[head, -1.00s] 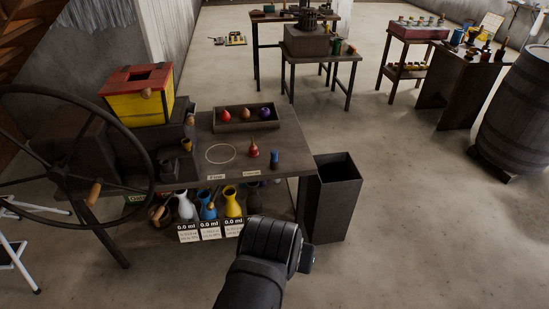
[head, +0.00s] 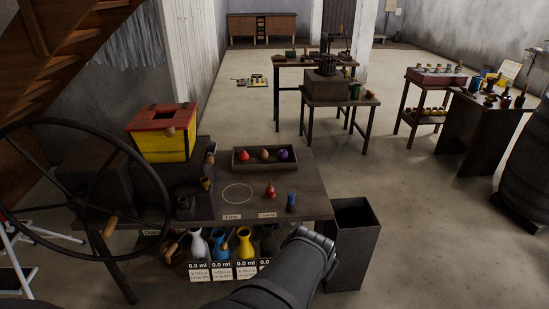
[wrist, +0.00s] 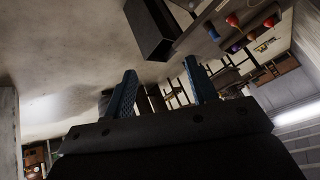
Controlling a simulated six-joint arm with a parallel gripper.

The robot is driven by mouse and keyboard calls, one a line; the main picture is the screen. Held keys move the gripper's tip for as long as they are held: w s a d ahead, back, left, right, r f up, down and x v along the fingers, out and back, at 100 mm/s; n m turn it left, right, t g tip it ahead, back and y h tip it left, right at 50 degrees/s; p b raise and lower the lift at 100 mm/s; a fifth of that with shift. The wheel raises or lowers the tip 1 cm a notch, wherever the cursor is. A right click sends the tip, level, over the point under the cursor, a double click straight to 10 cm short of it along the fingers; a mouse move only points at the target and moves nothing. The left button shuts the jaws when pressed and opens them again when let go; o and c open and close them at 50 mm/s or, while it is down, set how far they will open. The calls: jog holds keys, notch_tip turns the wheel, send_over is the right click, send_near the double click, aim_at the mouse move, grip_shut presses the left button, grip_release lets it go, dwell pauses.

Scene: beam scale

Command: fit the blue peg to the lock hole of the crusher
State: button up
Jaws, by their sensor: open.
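The blue peg (head: 291,201) stands upright on the right front of the near table, beside a red bulb-shaped item (head: 270,190). The crusher (head: 130,185) is probably the dark machine at the table's left, with a red and yellow hopper (head: 165,145) on top and a large spoked wheel (head: 60,128) in front. I cannot make out its lock hole. My arm reaches up from the bottom in the head view, its end near the table's front right corner; the fingers are hidden there. In the wrist view my gripper (wrist: 160,72) is open with nothing between its blue fingers.
A dark open bin (head: 355,215) stands right of the table; it also shows in the wrist view (wrist: 155,28). A tray (head: 234,163) of coloured bulbs sits at the table's back. Flasks (head: 246,243) fill the shelf below. A barrel (head: 525,165) is far right; floor between is clear.

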jog(key=w+d+n+t, duration=0.1)
jog(key=w, duration=0.8)
jog(key=n+t+h, duration=0.3)
jog(key=t, duration=0.2)
send_over(290, 199)
jog(key=s+a, duration=0.6)
jog(key=s, duration=0.7)
notch_tip(290, 199, down, 16)
jog(key=x, duration=1)
jog(key=f+x, duration=0.1)
jog(key=x, duration=0.5)
jog(key=shift+s+d, duration=0.25)
jog(key=shift+d, duration=0.05)
jog(key=shift+w+d+f, duration=0.2)
jog(key=shift+w+f, duration=0.05)
jog(key=shift+w, duration=0.25)
jog(key=shift+c, duration=0.2)
jog(key=c, duration=1)
